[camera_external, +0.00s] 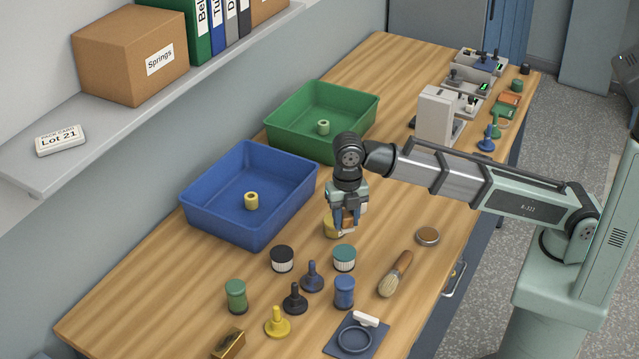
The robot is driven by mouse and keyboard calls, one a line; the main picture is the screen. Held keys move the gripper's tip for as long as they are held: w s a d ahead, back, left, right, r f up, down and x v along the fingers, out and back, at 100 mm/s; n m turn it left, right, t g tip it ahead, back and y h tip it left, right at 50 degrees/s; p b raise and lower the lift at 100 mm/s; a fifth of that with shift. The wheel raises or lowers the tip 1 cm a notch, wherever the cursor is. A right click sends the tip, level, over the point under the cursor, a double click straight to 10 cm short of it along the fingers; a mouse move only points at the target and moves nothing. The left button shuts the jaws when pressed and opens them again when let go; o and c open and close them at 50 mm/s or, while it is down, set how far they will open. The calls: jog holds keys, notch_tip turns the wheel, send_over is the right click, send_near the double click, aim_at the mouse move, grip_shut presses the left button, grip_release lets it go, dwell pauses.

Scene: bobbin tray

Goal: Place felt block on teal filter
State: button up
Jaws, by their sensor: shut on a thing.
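My gripper (347,222) points down over the middle of the table, shut on a small tan and pale block, which seems to be the felt block (348,226). The fingers hide much of it. The teal filter (344,257), a short round piece with a teal top and white ribbed side, stands upright on the table, just nearer the camera than my gripper. Its top is bare. A yellow round piece (329,228) is partly hidden behind the gripper and block; I cannot tell whether the block touches it.
A black-topped filter (282,258) stands left of the teal one. Blue (312,276), black (295,298) and yellow (277,322) pegs, a blue spool (344,292) and a brush (395,274) are nearby. A blue bin (215,233) and a green bin (290,148) stand behind.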

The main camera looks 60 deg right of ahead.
aim_at(346, 214)
jog(key=shift+f, duration=4.15)
jog(key=shift+f, duration=0.1)
jog(key=o, duration=1)
notch_tip(346, 214, up, 12)
jog(key=shift+r, duration=0.15)
